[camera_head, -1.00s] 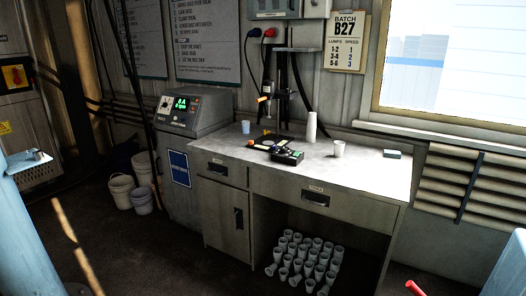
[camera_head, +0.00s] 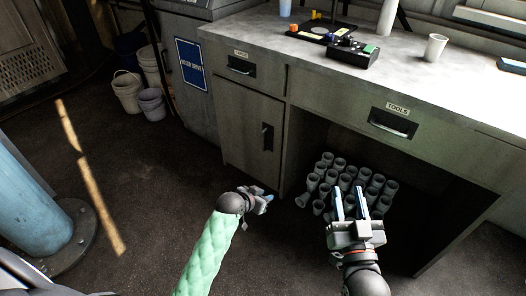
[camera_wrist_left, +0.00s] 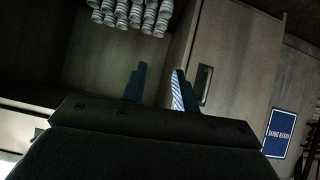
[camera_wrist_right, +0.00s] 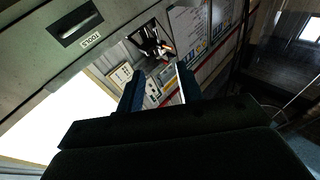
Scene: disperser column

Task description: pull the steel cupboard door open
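The grey steel cupboard door (camera_head: 248,125) is shut, under the left end of the workbench. Its dark upright handle (camera_head: 267,138) is on the door's right side. My left gripper (camera_head: 266,199) is below and in front of the door, apart from it. In the left wrist view the door (camera_wrist_left: 240,50) and handle (camera_wrist_left: 204,86) show beyond the fingers (camera_wrist_left: 158,90), which stand apart with nothing between them. My right gripper (camera_head: 349,204) is open and empty in front of the bench's open bay; its parted fingers also show in the right wrist view (camera_wrist_right: 160,92).
Several grey cups (camera_head: 340,178) stand in the bay right of the cupboard. A drawer (camera_head: 240,66) is above the door and a TOOLS drawer (camera_head: 390,122) to the right. The floor before the door is clear.

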